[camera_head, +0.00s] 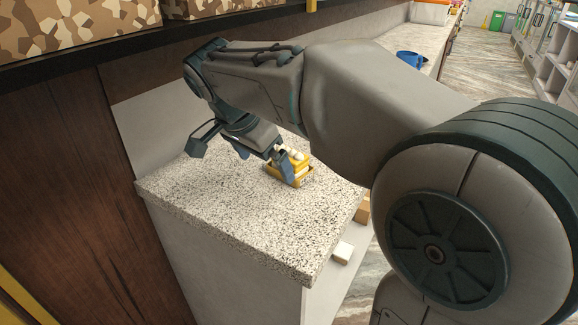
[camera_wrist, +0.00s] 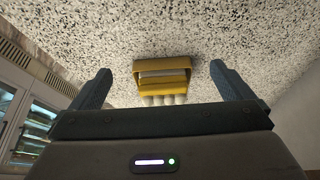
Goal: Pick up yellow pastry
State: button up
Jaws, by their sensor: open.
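The yellow pastry (camera_head: 300,167) sits in a small yellow-orange tray (camera_head: 303,180) on the speckled stone counter (camera_head: 225,210). Pale round pieces show at its top. In the wrist view the yellow pastry (camera_wrist: 162,87) lies ahead of the jaws, with the tray's rim (camera_wrist: 160,61) around it and a row of pale balls at its near side. My gripper (camera_head: 266,160) is low over the counter beside the tray, and one finger partly covers the tray in the head view. In the wrist view my gripper (camera_wrist: 160,68) is open, its fingers apart on either side of the tray.
The counter in front of and left of the tray is bare. A blue jug (camera_head: 410,59) stands on the far counter. Pale blocks (camera_head: 343,252) sit on a shelf below the counter's right edge. A dark wood wall (camera_head: 70,190) is at left.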

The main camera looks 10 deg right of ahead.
aim_at(289, 154)
jog(key=w+d, duration=0.1)
jog(key=d, duration=0.1)
jog(key=w+d, duration=0.2)
jog(key=shift+w+d, duration=0.15)
jog(key=shift+d, duration=0.15)
jog(key=x, duration=0.3)
jog(key=b+x, duration=0.1)
jog(key=x, duration=0.1)
jog(key=shift+w+d+f, duration=0.1)
jog(key=shift+w+d, duration=0.25)
jog(key=shift+d, duration=0.15)
jog(key=c, duration=0.9)
